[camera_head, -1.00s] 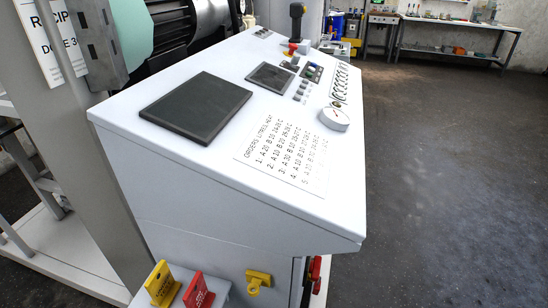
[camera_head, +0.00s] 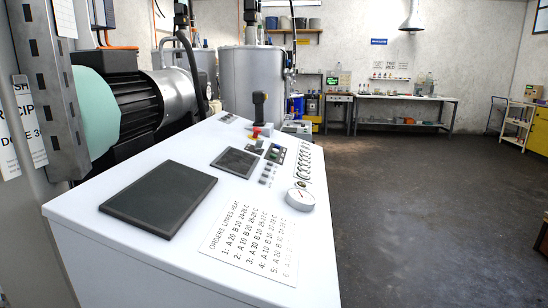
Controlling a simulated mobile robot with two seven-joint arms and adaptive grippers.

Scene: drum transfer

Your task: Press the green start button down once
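The white sloped control console (camera_head: 110,245) fills the lower left and middle of the head view. A small dark plate with tiny buttons (camera_head: 276,153) sits toward its far end. The buttons are too small to tell which one is the green start button. A red knob on a yellow base (camera_head: 256,132) and a black joystick (camera_head: 260,108) stand just beyond the plate. Neither of my grippers is in view.
The console top also carries a large dark screen (camera_head: 160,198), a smaller screen (camera_head: 236,161), a round gauge (camera_head: 300,198) and an orders sheet (camera_head: 250,238). A motor (camera_head: 125,105) stands at the left. Open dark floor (camera_head: 420,200) lies to the right. A workbench (camera_head: 405,100) stands at the back.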

